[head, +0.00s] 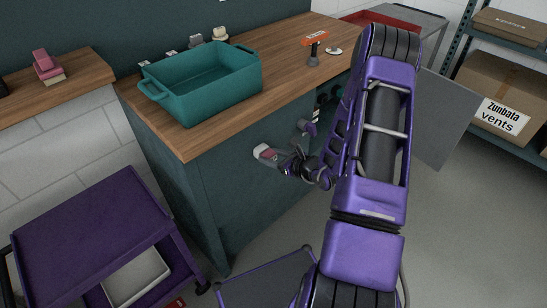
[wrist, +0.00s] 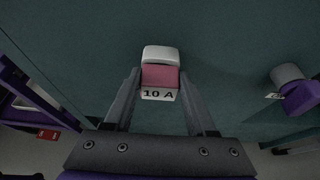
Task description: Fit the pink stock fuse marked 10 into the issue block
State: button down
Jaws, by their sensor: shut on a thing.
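My gripper (wrist: 160,88) is shut on a pink fuse (wrist: 160,76) in the wrist view. The fuse has a white end and a white label reading "10 A" that faces the camera. In the head view my gripper (head: 274,158) holds the fuse (head: 265,152) in front of the teal cabinet, below the worktop edge. The fuse is clear of the worktop. I cannot make out the issue block for certain in either view.
A teal tub (head: 205,85) stands on the wooden worktop (head: 190,142), with small pale items (head: 196,41) behind it. An orange-topped stand (head: 315,45) is further right. A purple fitting (head: 307,127) projects from the cabinet. A purple cart (head: 95,225) is at lower left.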

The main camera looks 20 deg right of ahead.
jog(key=shift+c, duration=0.7)
grip_release()
jog(key=shift+w, duration=0.1)
jog(key=p+v, duration=0.2)
jog(key=v, duration=1.5)
